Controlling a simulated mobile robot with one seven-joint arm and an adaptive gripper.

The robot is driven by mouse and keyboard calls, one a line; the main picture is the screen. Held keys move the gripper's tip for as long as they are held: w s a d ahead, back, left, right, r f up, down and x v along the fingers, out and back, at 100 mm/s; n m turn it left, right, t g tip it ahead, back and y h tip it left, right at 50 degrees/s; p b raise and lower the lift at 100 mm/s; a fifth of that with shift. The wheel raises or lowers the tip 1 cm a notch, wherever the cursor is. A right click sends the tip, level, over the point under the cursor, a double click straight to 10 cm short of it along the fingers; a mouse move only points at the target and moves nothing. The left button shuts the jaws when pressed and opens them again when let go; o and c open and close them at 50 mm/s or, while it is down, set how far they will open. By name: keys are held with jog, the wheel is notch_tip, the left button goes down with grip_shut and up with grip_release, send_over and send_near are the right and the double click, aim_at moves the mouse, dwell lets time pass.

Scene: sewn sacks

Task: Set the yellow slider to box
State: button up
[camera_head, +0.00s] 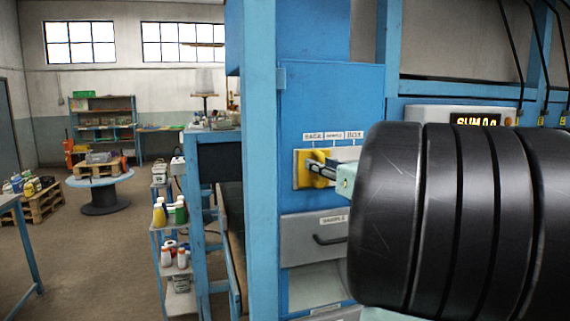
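The yellow slider (318,156) sits on a blue machine panel, below a row of labels reading SACK (313,136), SAMPLE (333,135) and BOX (354,135). Its yellow part shows beneath the SACK label, towards SAMPLE. My gripper (322,170) reaches in from the right with its dark fingers at the slider, overlapping it in the picture. I cannot tell whether they grip it or only lie against it.
A grey drawer (312,240) labelled SAMPLE, with a black handle, is below the slider. A lit display (475,120) is partly behind my arm. A blue upright post (261,160) stands close left of the panel. A bottle shelf (172,235) is further left.

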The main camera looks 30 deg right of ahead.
jog(key=shift+s, duration=0.15)
jog(key=shift+c, duration=0.7)
grip_shut()
jog(key=shift+d, duration=0.1)
